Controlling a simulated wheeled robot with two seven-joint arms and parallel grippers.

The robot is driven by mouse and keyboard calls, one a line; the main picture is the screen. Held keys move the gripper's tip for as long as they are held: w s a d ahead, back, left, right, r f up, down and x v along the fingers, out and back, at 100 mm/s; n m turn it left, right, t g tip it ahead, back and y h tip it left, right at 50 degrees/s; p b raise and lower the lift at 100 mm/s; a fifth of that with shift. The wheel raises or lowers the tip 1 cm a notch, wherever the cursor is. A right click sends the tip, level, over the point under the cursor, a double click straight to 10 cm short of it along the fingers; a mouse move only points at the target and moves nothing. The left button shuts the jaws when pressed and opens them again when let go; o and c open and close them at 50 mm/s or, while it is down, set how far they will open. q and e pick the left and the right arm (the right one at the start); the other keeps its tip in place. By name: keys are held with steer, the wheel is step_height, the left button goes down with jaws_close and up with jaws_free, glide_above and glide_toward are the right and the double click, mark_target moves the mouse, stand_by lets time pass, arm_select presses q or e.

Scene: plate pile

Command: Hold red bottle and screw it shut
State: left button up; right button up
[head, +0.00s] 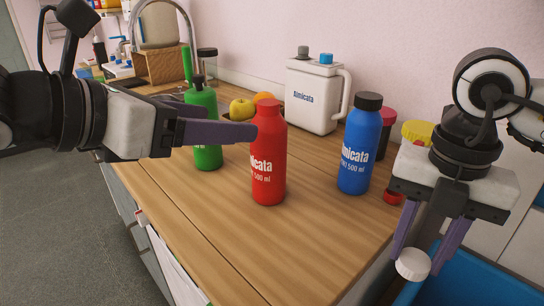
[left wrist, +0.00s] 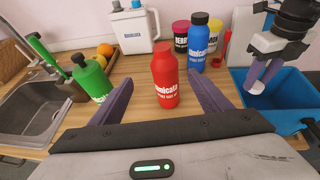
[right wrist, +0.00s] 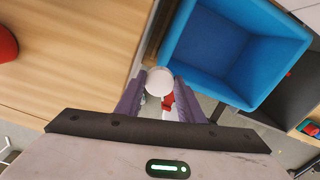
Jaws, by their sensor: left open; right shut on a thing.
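The red bottle (head: 268,160) stands upright on the wooden counter; it also shows in the left wrist view (left wrist: 165,80). Its top is red; I cannot tell whether that is a lid or a bare neck. My left gripper (head: 243,128) is open, its fingers pointing at the bottle's upper part from the left. In the left wrist view the bottle stands between the lines of the two spread fingers (left wrist: 161,92). My right gripper (head: 415,258) points down and is shut on a small white round cap (right wrist: 159,80), past the counter's right edge.
A blue bottle (head: 358,150) with a black lid stands right of the red one, a green bottle (head: 205,125) to the left. A white jug (head: 312,95) and fruit (head: 242,108) are behind. A blue bin (right wrist: 225,50) lies below my right gripper. The front counter is clear.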

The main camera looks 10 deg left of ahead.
mark_target(269, 127)
arm_select(q)
steer(key=shift+s, duration=0.1)
arm_select(e)
steer(key=shift+s, duration=0.1)
arm_select(q)
steer(key=x, duration=0.7)
arm_select(e)
steer(key=shift+r, duration=0.25)
arm_select(q)
steer(key=shift+d+p, duration=0.1)
steer(key=shift+p, duration=0.2)
steer(key=x, duration=0.5)
steer(key=shift+s+d+f+p, duration=0.1)
steer(key=shift+s+d+p, duration=0.1)
steer(key=shift+d+p, duration=0.15)
arm_select(e)
steer(key=shift+r, duration=0.4)
arm_select(q)
jaws_close()
